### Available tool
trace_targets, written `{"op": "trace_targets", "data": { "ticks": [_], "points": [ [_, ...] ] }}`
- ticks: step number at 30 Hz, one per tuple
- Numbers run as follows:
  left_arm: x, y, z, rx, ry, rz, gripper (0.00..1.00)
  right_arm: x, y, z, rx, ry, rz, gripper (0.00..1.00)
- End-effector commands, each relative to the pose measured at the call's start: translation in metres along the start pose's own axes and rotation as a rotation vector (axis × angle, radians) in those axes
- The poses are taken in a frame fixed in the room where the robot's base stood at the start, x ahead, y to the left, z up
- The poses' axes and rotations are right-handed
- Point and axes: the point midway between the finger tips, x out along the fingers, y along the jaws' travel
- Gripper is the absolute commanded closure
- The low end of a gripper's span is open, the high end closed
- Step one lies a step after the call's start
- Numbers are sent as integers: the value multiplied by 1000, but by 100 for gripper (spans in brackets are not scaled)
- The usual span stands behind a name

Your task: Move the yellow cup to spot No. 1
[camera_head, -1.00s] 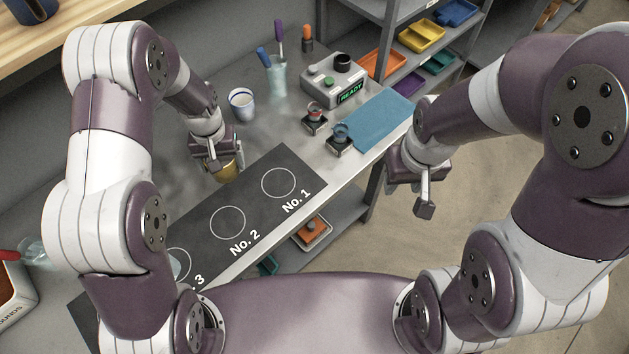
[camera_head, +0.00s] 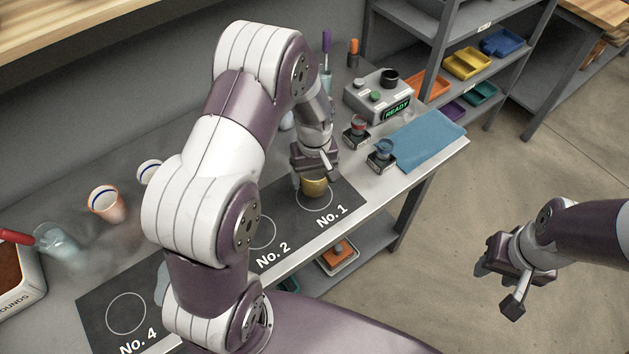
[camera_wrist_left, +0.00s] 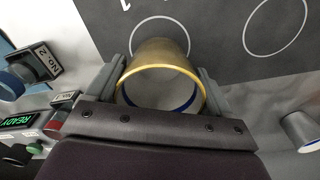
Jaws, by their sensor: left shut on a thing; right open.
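The yellow cup (camera_head: 314,187) is in my left gripper (camera_head: 316,177), over the far part of the No. 1 circle (camera_head: 312,205) on the dark mat. In the left wrist view the cup (camera_wrist_left: 160,62) sits between both fingers of the gripper (camera_wrist_left: 160,90), its yellow rim and blue inner line facing the camera. The No. 1 circle (camera_wrist_left: 160,20) shows just beyond the cup there. I cannot tell whether the cup touches the mat. My right gripper (camera_head: 503,283) is open and empty, out over the floor to the right of the bench.
The dark mat (camera_head: 290,225) also has the No. 2 circle and the No. 4 circle (camera_head: 126,312). Two small stands (camera_head: 381,156), a READY device (camera_head: 378,95) and a blue cloth (camera_head: 428,138) are right of No. 1.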

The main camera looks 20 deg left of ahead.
Motion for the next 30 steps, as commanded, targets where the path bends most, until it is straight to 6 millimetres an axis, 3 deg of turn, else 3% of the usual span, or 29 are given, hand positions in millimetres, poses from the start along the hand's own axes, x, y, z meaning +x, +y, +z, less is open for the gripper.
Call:
{"op": "trace_targets", "data": {
  "ticks": [6, 15, 16, 18, 25, 30],
  "points": [
    [33, 0, 0, 0, -1, 0, 57, -4, 0, 0, 0, 0, 0, 57],
    [37, 0, 0, 0, 0, 0, 57, -1, 0, 0, 0, 0, 0, 57],
    [37, 0, 1, 0, 0, 0, 16, -1, 0, 0, 0, 0, 0, 57],
    [36, 0, 1, 0, 0, 0, 0, -2, 0, 0, 0, 0, 0, 57],
    [33, 0, 0, 0, 0, 0, 0, -4, 0, 0, 0, 0, 0, 57],
    [4, 1, 0, 0, 4, 3, 0, -1, 0, 0, 0, 0, 0, 57]
  ]
}}
